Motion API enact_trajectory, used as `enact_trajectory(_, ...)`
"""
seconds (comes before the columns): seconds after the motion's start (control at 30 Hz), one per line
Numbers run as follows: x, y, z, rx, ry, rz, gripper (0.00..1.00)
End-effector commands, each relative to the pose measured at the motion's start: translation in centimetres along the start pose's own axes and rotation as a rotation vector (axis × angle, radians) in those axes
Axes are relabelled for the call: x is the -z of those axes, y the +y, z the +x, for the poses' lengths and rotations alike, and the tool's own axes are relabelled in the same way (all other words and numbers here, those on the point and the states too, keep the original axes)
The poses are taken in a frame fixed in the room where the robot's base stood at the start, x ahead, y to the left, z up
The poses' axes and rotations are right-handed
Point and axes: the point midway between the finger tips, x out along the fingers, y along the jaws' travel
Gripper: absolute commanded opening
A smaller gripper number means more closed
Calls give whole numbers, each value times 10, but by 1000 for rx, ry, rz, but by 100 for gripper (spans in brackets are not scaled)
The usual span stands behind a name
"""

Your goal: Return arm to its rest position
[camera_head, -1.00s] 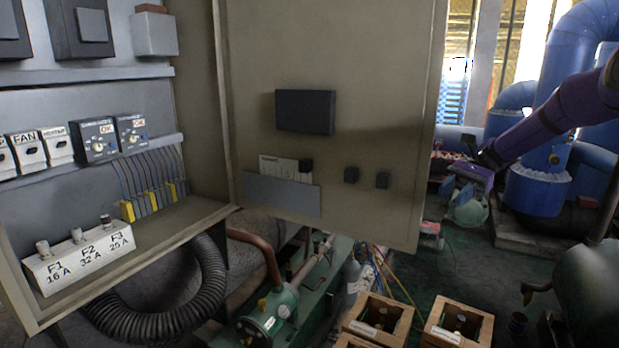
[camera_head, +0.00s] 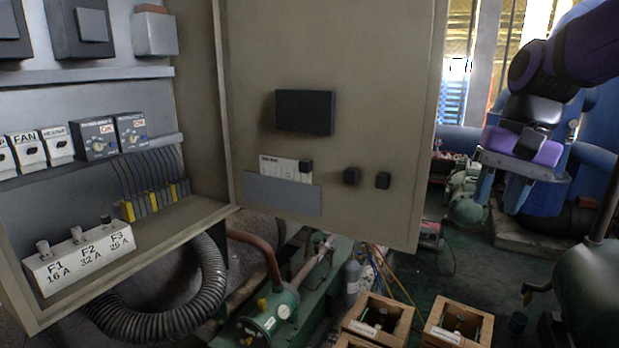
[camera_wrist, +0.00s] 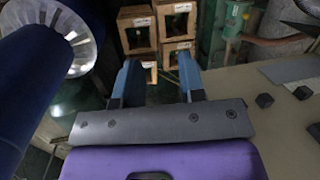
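My gripper (camera_head: 500,192) hangs at the right of the head view, below my purple arm, with its fingers pointing down. Its two blue-grey fingers stand apart with nothing between them. The wrist view also shows my gripper (camera_wrist: 157,75), open and empty, with wooden crates visible far beyond the fingertips. It touches nothing that I can see. The open cabinet door (camera_head: 390,110) is to its left, clear of it in the head view.
The electrical cabinet holds a fuse block (camera_head: 85,262) and switches. Wooden crates (camera_head: 458,325) stand on the floor below. Blue pipes (camera_head: 598,115) and a green tank (camera_head: 590,290) are at the right. In the wrist view, a blue pipe (camera_wrist: 35,90) is at the left.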

Motion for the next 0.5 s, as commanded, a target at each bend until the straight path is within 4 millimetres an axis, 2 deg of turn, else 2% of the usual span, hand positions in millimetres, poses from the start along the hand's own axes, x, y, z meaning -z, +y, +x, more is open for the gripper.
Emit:
enact_trajectory(0.03, -13, 5, -2, -8, 46, -34, 37)
enact_trajectory(0.2, -45, 24, -3, -37, 196, -151, 37)
enact_trajectory(0.5, -91, 60, 4, -81, 436, -352, 37)
